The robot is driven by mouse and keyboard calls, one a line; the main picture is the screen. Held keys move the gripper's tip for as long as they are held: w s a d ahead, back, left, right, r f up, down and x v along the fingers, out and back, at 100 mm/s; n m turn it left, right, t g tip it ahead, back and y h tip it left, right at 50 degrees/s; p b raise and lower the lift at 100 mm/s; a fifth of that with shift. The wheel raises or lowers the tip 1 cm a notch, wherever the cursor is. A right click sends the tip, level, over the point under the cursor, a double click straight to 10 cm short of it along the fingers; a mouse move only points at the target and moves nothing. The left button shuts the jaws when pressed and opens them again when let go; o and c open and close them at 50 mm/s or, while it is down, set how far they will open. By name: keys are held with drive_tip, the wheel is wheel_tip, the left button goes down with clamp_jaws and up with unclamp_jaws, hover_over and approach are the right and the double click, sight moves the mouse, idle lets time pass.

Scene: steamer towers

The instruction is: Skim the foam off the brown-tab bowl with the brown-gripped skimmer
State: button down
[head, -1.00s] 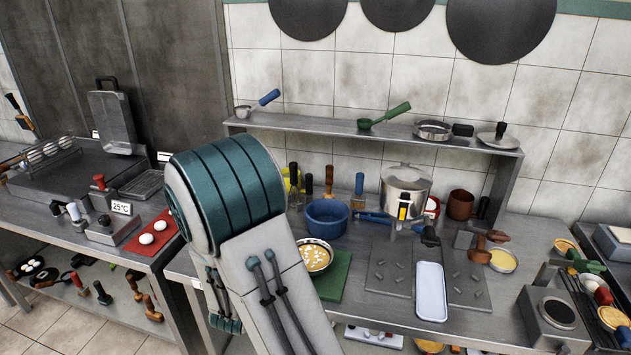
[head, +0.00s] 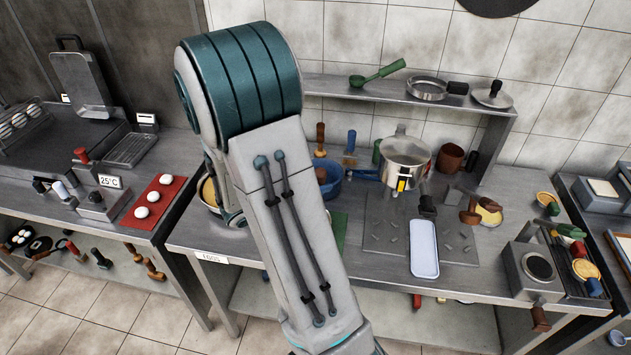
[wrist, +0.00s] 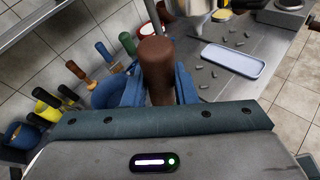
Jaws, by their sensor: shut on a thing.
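In the wrist view my gripper (wrist: 152,88) is shut on an upright brown handle (wrist: 157,62), which stands between its blue fingers. The tool's head below the handle is hidden, so I cannot see whether it touches anything. In the head view my arm hides the gripper. A metal bowl (head: 208,193) with yellowish contents shows partly at the left of my arm, on the counter. I see no brown tab on it, and its foam cannot be made out. Another part of the counter is hidden behind my arm.
A blue bowl (head: 330,186), a steel pot (head: 405,160) and several upright tools stand toward the back. A pale blue tray (head: 424,248) lies at the front on a grey mat (head: 378,222). A shelf (head: 430,100) runs above. Red mat with eggs (head: 165,185) lies left.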

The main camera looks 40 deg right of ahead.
drive_tip(key=shift+a, duration=0.15)
drive_tip(key=shift+w+f+b, duration=0.1)
drive_tip(key=shift+f+b, duration=0.25)
drive_tip(key=shift+b, duration=0.1)
drive_tip(key=w+f+b, duration=0.1)
drive_tip(key=f+b, duration=0.3)
drive_tip(key=f, duration=0.1)
drive_tip(key=w+d+f+b, duration=0.1)
drive_tip(key=f+b, duration=0.2)
drive_tip(key=shift+w, duration=0.35)
drive_tip(key=shift+r, duration=0.15)
idle(1.0)
drive_tip(key=shift+f+b, duration=0.75)
drive_tip(key=shift+f, duration=0.05)
drive_tip(key=shift+r, duration=0.1)
